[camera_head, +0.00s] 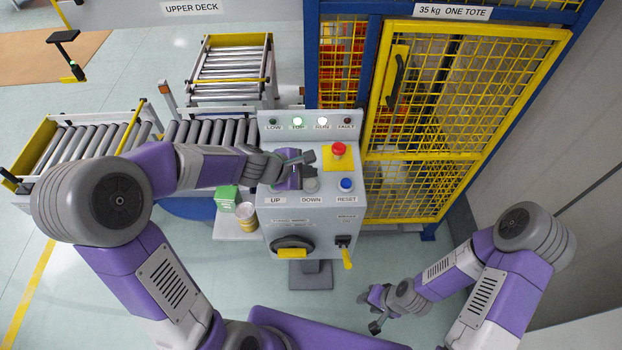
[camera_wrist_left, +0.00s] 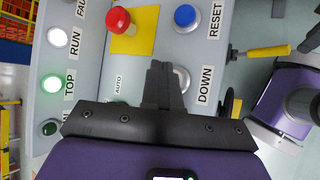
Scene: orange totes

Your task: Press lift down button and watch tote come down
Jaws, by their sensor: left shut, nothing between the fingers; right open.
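The control box (camera_head: 290,215) stands in front of me with the DOWN button (camera_head: 311,185), a pale round button above its label. It also shows in the left wrist view (camera_wrist_left: 183,78), partly covered by the fingers. My left gripper (camera_head: 306,157) is shut and empty over the panel, just behind the DOWN button; I cannot tell whether it touches anything. The UP button is hidden under it. The TOP lamp (camera_head: 297,122) glows green and the RUN lamp (camera_head: 322,122) white; LOW and FAULT look dark. Orange shapes, perhaps totes (camera_head: 340,65), show behind the mesh. My right gripper (camera_head: 371,308) is open and empty, low at right.
A red emergency knob (camera_head: 338,149) on a yellow plate and a blue RESET button (camera_head: 346,185) sit right of the fingers. A yellow mesh door (camera_head: 450,110) stands behind. Roller conveyors (camera_head: 228,75) lie at left. A green box (camera_head: 226,198) stands beside the panel.

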